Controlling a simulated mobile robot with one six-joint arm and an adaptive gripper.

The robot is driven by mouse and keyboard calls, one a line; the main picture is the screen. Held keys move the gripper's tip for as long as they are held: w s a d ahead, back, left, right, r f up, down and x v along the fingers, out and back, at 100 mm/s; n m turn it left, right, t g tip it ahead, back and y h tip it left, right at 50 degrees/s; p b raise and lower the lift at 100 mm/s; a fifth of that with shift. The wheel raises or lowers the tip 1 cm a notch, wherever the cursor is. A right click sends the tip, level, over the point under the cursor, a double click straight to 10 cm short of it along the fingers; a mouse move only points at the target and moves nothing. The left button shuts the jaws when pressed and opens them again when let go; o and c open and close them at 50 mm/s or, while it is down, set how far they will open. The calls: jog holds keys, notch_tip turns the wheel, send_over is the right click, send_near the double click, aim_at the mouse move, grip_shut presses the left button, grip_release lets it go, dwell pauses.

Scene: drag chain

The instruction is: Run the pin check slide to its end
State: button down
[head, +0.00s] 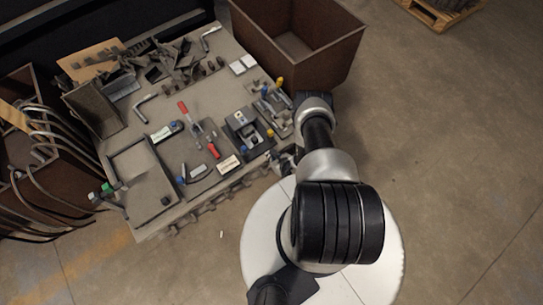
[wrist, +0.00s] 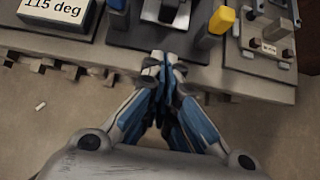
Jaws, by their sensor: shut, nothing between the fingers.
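My gripper (wrist: 163,62) is shut and empty in the wrist view. Its tips are at the table's front edge, by the near side of a dark fixture (wrist: 140,38). This fixture has a grey metal piece (wrist: 165,12) in the middle, a blue post at left and a yellow-capped post (wrist: 217,24) at right. In the head view the dark fixture (head: 238,124) stands on the table's right part, with my gripper (head: 275,157) at its near side. No part is clearly marked as the pin check slide, so I cannot tell which it is. My fingers hide some of the fixture's front.
A second fixture (wrist: 262,62) with grey blocks stands to the right. A "115 deg" label block (wrist: 52,14) is at left. On the table (head: 225,65) are a red-handled clamp (head: 184,109) and a tray (head: 150,188). A brown bin (head: 335,55) stands behind at right.

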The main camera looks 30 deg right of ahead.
aim_at(257, 145)
jog(key=b+x, duration=0.2)
jog(key=x, duration=0.4)
jog(key=shift+f+b, duration=0.25)
jog(key=shift+b, duration=0.05)
jog(key=w+b, duration=0.1)
jog(key=w, duration=0.2)
jog(key=shift+w, duration=0.2)
jog(key=shift+w+r, duration=0.15)
jog(key=shift+w, duration=0.3)
